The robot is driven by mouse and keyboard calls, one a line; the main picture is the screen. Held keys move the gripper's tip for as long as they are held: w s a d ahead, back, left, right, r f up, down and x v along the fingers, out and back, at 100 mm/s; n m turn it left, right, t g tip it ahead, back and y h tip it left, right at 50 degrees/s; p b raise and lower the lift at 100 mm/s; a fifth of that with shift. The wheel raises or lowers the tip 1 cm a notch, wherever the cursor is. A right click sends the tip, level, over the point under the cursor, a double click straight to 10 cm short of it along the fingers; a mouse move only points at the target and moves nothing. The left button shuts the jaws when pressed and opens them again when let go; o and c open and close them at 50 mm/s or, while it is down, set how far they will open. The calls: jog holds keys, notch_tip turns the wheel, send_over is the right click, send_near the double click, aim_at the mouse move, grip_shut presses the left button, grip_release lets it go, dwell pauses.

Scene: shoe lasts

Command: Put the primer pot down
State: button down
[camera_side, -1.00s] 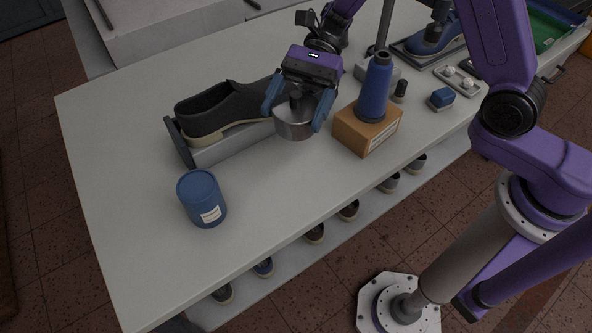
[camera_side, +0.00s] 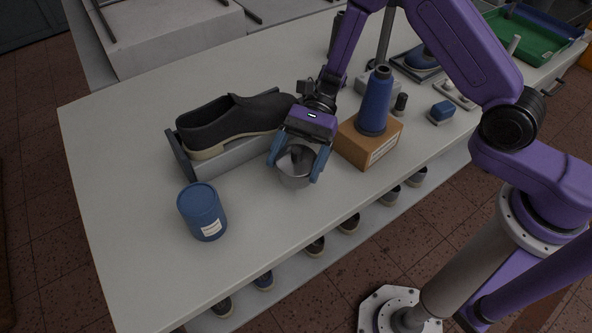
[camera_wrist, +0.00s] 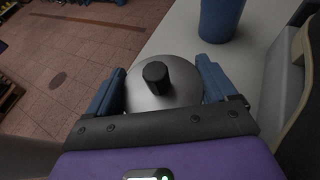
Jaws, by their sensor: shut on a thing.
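The primer pot is a grey metal pot (camera_side: 294,170) with a round lid and a black knob. My gripper (camera_side: 298,163) is shut on it, one blue finger on each side. The pot is in front of the shoe, over the table's front part, and looks upright or slightly tilted. I cannot tell whether its base touches the table. In the wrist view the lid and black knob (camera_wrist: 156,78) show between the fingers (camera_wrist: 161,84); the pot's underside is hidden.
A blue canister (camera_side: 202,212) stands at the left front. A dark shoe (camera_side: 235,125) sits on a grey stand behind. A cardboard box (camera_side: 366,146) bearing a blue thread cone (camera_side: 375,103) stands close to the right. Bare white table (camera_side: 255,215) lies between canister and pot.

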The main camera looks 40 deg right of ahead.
jog(key=shift+f, duration=1.8)
jog(key=shift+f, duration=0.15)
grip_release()
jog(key=v, duration=1.2)
jog(key=shift+r, duration=0.2)
